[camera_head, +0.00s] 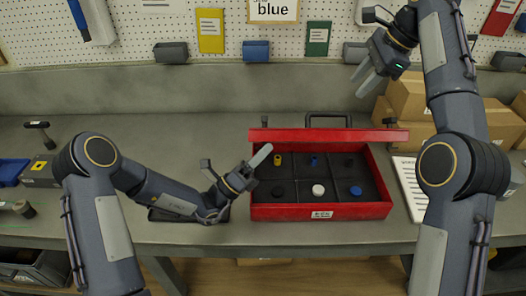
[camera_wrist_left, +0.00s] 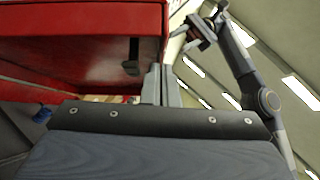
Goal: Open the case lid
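The red case (camera_head: 320,211) stands on the bench with its lid (camera_head: 330,135) raised and seen nearly edge-on above the case's back. Its dark dividers and contents are exposed. A black handle (camera_head: 328,118) shows behind the lid. My left gripper (camera_head: 262,155) is at the case's left side, its fingers close together and pointing up near the lid's left end; I cannot tell whether they touch it. In the left wrist view, the red lid (camera_wrist_left: 70,40) with a dark latch (camera_wrist_left: 132,57) is beside the fingers (camera_wrist_left: 161,86). My right gripper (camera_head: 364,78) is open, empty and high above the bench.
A sign reading "blue" (camera_head: 272,10) hangs on the pegboard. The bench left of the case's back is clear.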

